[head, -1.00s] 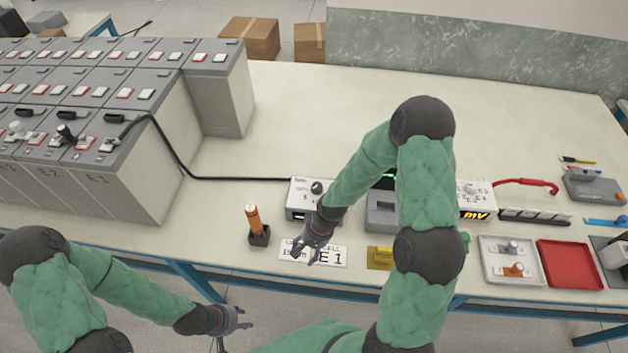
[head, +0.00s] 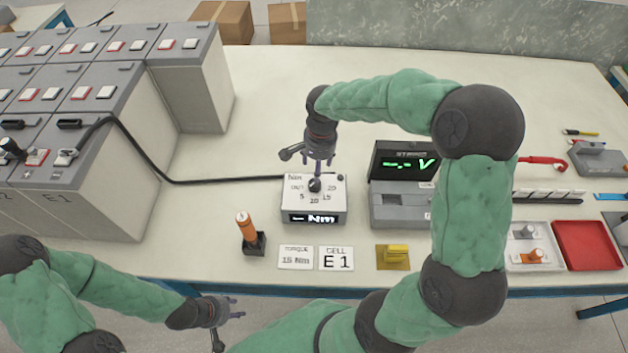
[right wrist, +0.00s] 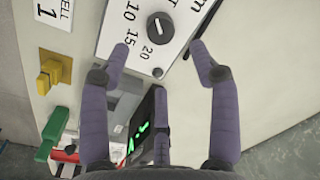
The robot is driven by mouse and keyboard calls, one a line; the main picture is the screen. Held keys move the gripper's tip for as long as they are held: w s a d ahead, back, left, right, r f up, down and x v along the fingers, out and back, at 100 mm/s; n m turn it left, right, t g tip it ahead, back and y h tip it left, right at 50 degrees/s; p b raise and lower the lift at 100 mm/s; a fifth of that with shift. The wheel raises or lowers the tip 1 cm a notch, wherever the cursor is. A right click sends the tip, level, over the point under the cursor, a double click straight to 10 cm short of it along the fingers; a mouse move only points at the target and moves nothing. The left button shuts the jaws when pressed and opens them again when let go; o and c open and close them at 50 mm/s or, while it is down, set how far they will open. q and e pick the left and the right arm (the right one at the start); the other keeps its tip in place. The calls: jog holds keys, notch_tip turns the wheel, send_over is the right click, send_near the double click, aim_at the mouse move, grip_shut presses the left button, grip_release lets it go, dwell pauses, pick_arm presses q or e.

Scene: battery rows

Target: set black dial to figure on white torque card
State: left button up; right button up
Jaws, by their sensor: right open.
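The black dial (head: 315,185) sits on top of a white box (head: 333,205) with figures printed around it; its display shows dashes and Nm. In the right wrist view the dial (right wrist: 160,26) has figures 10, 15 and 20 near it; I cannot tell which one it points to. The white torque card (head: 296,258) reads 15 Nm and lies in front of the box. My right gripper (head: 318,170) points down just above the dial. Its open fingers (right wrist: 160,52) show apart, empty. My left gripper (head: 237,309) is open and empty before the table's front edge.
A cell card (head: 336,258) reading E1 lies beside the torque card. An orange-handled tool (head: 244,228) stands at left. A voltage meter (head: 402,200) is right of the box, with a yellow block (head: 394,255) before it. A black cable (head: 220,181) runs left to the batteries.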

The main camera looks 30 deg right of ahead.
aim_at(315, 185)
jog(key=f, duration=0.3)
jog(key=f+b, duration=0.1)
jog(key=f, duration=0.4)
jog(key=shift+w+a+f+b, duration=0.15)
jog(key=shift+w+f+b, duration=0.1)
jog(key=shift+f+b, duration=0.05)
jog(key=c, duration=1.2)
